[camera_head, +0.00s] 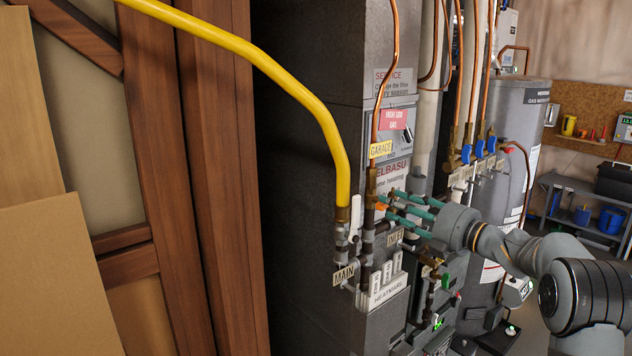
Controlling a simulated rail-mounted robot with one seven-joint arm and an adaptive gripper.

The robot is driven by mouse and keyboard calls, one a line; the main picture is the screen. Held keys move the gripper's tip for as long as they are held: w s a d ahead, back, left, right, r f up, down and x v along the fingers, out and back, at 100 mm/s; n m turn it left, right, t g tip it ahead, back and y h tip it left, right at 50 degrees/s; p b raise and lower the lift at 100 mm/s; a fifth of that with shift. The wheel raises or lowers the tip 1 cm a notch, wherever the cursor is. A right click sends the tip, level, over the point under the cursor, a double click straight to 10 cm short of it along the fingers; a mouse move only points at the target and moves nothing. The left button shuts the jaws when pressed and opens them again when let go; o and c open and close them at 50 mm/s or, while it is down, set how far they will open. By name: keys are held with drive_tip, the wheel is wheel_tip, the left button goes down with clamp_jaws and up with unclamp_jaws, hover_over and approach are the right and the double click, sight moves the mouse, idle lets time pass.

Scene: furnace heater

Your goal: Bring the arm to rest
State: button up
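My gripper (387,204), with teal fingers, is at the middle right, in front of the grey furnace cabinet (310,150). Its fingers point left toward the copper and brass pipe below the yellow GARAGE tag (381,149). The fingers look spread apart. A small orange part (380,207) shows by the fingertips; I cannot tell whether they touch it. My arm reaches in from the lower right, bent and raised. A white lever handle (356,215) stands upright on the MAIN line, left of the fingertips.
A yellow gas pipe (290,80) bends down to the MAIN tag (344,275). Blue valve handles (467,153) and a grey water heater (505,110) are behind my arm. Wooden framing (165,170) fills the left. A shelf with blue buckets (609,219) stands at the far right.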

drive_tip(key=v, duration=1.1)
drive_tip(key=w+a+n, duration=0.3)
drive_tip(key=w+a, duration=0.5)
drive_tip(key=w, duration=0.1)
drive_tip(key=shift+n+b, duration=0.3)
drive_tip(key=shift+n, duration=0.1)
drive_tip(key=shift+w+r, duration=0.1)
